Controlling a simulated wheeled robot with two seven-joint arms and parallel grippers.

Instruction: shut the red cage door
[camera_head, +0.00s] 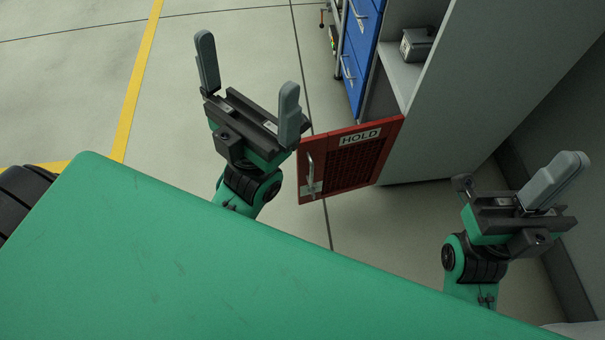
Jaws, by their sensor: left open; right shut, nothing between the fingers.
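The red cage door (367,161) stands open, swung out from the grey cabinet (470,100). It has a dark mesh panel, a white HOLD label and a pale bar handle (310,173) at its left edge. My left gripper (247,80) is open and empty, left of the door and apart from the handle as far as I can tell. My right gripper (556,180) is shut and empty, to the right of the door and in front of the cabinet's side. The door's hinge side meets the cabinet's near edge.
Blue drawers (361,50) with pale handles stand behind the door. A grey box (417,44) sits on a cabinet shelf. A yellow line (137,85) crosses the open floor at left. A grey wall (560,230) borders the right side.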

